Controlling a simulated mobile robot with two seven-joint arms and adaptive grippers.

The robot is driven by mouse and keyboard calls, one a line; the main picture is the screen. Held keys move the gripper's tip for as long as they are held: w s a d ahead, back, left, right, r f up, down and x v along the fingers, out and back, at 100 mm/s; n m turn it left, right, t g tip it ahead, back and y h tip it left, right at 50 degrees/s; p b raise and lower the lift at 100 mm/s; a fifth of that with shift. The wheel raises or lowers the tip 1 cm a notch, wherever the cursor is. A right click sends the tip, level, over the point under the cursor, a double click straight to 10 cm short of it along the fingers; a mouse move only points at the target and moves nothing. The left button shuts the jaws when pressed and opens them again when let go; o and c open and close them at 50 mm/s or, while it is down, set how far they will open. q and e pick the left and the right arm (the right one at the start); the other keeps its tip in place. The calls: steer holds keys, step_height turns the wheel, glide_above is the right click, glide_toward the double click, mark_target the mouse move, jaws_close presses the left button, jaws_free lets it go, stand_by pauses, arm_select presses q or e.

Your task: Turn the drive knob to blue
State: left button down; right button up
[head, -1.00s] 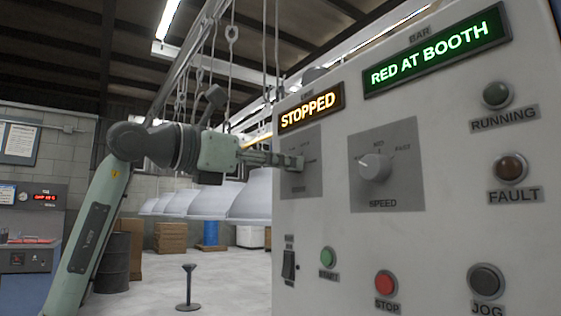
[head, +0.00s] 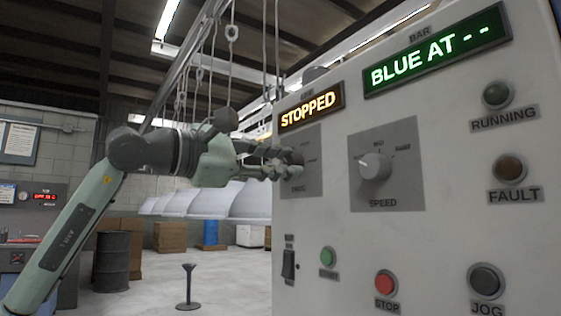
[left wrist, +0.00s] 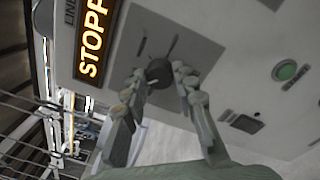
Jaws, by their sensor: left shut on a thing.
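The drive knob (left wrist: 158,72) is a small dark round knob on a grey plate (head: 312,150) at the left of the control panel. My left gripper (head: 287,162) reaches it from the left and is shut on it. In the left wrist view its two fingers sit on either side of the knob. In the head view the fingers and hand cover much of the knob and plate. The green display (head: 440,48) reads "BLUE AT - -". My right gripper is not in view.
An amber display (head: 310,107) reads "STOPPED". A speed knob (head: 375,167) stands to the right on its own plate. Green start (head: 327,256) and red stop (head: 386,283) buttons and a dark rocker switch (head: 289,265) are below. Pale hoods (head: 250,203) hang behind my arm.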

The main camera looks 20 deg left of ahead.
arm_select(q)
steer(key=shift+m, duration=1.6)
steer(key=c, duration=1.2)
jaws_free()
steer(key=v, duration=1.2)
steer(key=shift+f, duration=0.15)
